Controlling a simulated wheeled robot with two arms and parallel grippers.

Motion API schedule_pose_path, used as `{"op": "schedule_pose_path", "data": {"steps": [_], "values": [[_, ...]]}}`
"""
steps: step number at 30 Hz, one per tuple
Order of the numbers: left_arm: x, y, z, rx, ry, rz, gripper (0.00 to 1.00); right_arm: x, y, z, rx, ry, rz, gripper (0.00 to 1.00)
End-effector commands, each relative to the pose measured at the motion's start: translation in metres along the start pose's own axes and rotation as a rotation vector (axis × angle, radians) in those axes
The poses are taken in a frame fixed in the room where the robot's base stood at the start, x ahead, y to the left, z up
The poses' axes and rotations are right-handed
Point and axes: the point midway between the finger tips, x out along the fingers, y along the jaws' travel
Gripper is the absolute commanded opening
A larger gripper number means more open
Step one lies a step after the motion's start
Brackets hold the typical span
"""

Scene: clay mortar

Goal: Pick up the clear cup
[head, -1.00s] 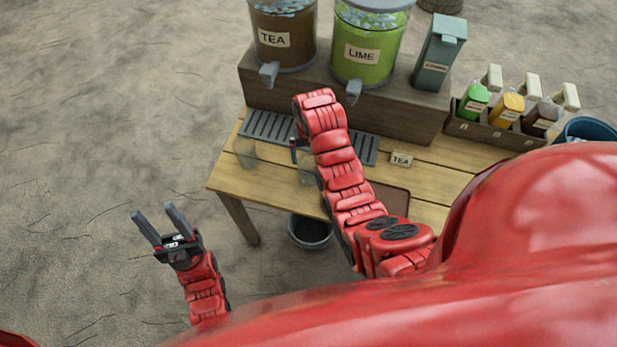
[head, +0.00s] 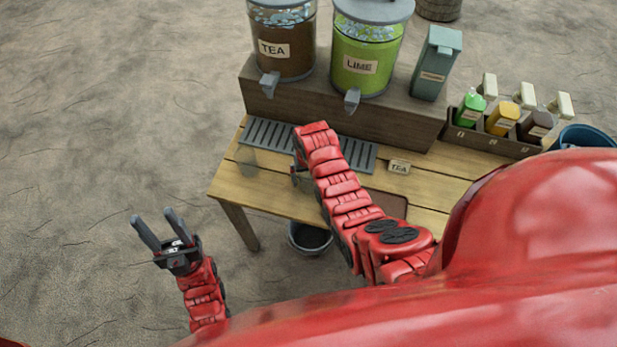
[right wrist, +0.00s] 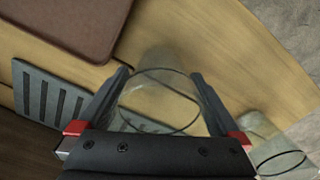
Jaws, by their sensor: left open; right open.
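A clear cup (right wrist: 160,112) stands on the wooden table between the two fingers of my right gripper (right wrist: 160,75) in the right wrist view. The fingers are open, one on each side of the cup; contact cannot be made out. In the head view my right arm hides most of this gripper and cup. A second clear cup (head: 247,160) stands at the table's left end, and it also shows in the right wrist view (right wrist: 277,150), at the lower right. My left gripper (head: 158,230) is open and empty, off the table at the lower left.
Tea (head: 283,50) and lime (head: 364,65) dispensers and a grey-green carton (head: 436,65) stand on a raised shelf (head: 330,110) behind. A grey drip grate (head: 262,132), a tea sign (head: 399,167) and a bottle rack (head: 490,140) are on the table. A bin (head: 309,238) stands below.

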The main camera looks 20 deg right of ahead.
Motion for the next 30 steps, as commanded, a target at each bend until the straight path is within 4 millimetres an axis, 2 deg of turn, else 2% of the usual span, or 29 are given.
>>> {"op": "schedule_pose_path", "data": {"steps": [2, 14, 25, 30], "values": [[0.0, 0.0, 0.0, 0.0, 0.0, 0.0, 0.5, 0.0, 0.0, 0.0, 0.0, 0.0, 0.0, 1.0], [0.0, 0.0, 0.0, 0.0, 0.0, 0.0, 0.5, 0.0, 0.0, 0.0, 0.0, 0.0, 0.0, 0.3], [-0.003, 0.0, 0.001, 0.0, 0.0, 0.0, 0.5, -0.002, 0.0, 0.0, 0.0, 0.0, 0.0, 0.3], [-0.01, 0.001, 0.002, 0.0, 0.0, 0.0, 0.5, -0.01, 0.0, -0.002, 0.0, 0.007, -0.001, 0.3]]}}
